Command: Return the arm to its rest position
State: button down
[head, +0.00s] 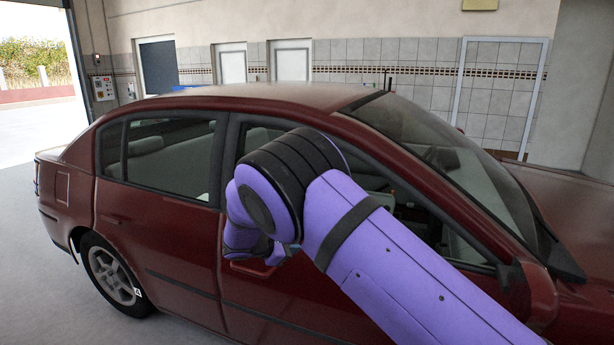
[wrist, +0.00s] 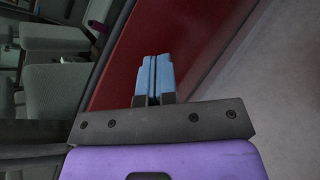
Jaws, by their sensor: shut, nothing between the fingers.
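My gripper (wrist: 153,78) shows in the wrist view with its two blue fingers side by side, shut and empty. Behind the fingers is a red door panel of the car, with a window and seats at the left. I cannot tell whether the fingers touch the panel.
A dark red car (head: 165,245) fills most of the head view, with its side mirror (head: 535,290) close to my arm. A tiled wall (head: 420,80) with doors stands behind it. An open bay doorway (head: 40,100) is at the left. Grey floor (head: 60,310) is clear at the lower left.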

jog(key=s+d+r+m+g+y, duration=0.3)
jog(key=s+d+r+m, duration=0.3)
jog(key=d+r, duration=0.65)
jog(key=s+d+r+m+g+y, duration=0.2)
jog(key=s+d+r+m, duration=0.35)
jog(key=d+r, duration=0.7)
jog(key=s+d+r+m+y, duration=0.2)
jog(key=s+d+r, duration=0.15)
jog(key=s, duration=0.45)
jog(key=s+d+r+m+y, duration=0.15)
jog(key=s+d, duration=0.25)
jog(key=s, duration=0.4)
jog(key=s+d+m+t+y, duration=0.1)
jog(key=s+m, duration=0.3)
jog(key=s, duration=1.2)
jog(key=shift+d+f+t, duration=0.15)
jog(key=shift+d+t, duration=0.4)
jog(key=shift+t, duration=0.25)
jog(key=shift+y, duration=0.25)
